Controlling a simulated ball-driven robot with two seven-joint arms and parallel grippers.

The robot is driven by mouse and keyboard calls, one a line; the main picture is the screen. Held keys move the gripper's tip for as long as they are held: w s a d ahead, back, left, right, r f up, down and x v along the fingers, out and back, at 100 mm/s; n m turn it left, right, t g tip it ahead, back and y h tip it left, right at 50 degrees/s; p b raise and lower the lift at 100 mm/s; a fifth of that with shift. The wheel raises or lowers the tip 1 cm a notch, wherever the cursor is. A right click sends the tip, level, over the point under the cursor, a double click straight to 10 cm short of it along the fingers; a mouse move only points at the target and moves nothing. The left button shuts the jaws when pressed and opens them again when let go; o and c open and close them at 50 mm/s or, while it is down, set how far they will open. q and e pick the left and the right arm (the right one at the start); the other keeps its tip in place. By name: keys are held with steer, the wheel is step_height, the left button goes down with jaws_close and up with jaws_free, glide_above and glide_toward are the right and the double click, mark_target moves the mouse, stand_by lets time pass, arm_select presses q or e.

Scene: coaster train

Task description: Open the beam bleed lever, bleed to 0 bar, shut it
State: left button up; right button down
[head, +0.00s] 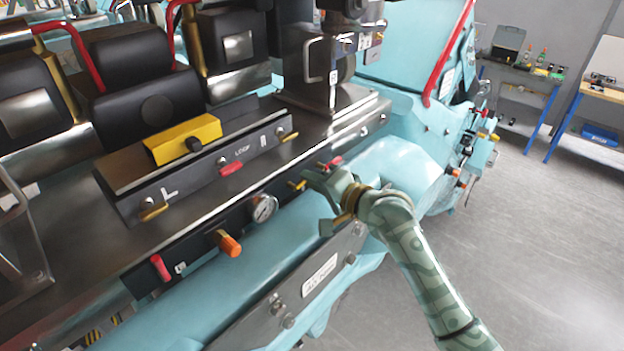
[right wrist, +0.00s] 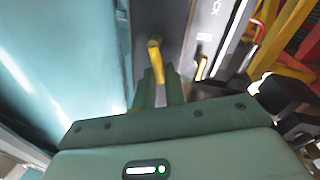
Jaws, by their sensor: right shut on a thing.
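The bleed lever is a small yellow lever (head: 297,185) on the dark face of the beam, right of a round white pressure gauge (head: 264,208). The gauge needle is too small to read. My right gripper (head: 312,181) reaches in from the right and is at the lever. In the right wrist view the yellow lever (right wrist: 155,52) runs down between the fingertips (right wrist: 160,88), and the gripper is shut on it. The lever's far end and pivot are partly hidden in the head view. My left gripper is not in view.
An orange knob (head: 228,243) and a red handle (head: 160,268) sit left of the gauge. A red-tipped part (head: 331,163) is close above my right gripper. A dark box with a yellow block (head: 183,139) stands on the beam top. Open grey floor (head: 545,235) lies to the right.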

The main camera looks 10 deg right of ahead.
steer(key=shift+d+f+m+y, duration=0.1)
steer(key=shift+f+m+y, duration=0.2)
steer(key=shift+m, duration=0.6)
steer(key=c, duration=1.5)
jaws_free()
steer(key=shift+w, duration=0.1)
steer(key=shift+o, duration=0.2)
steer(key=b+v, duration=0.2)
steer(key=v, duration=1.4)
steer(key=shift+d+r, duration=0.15)
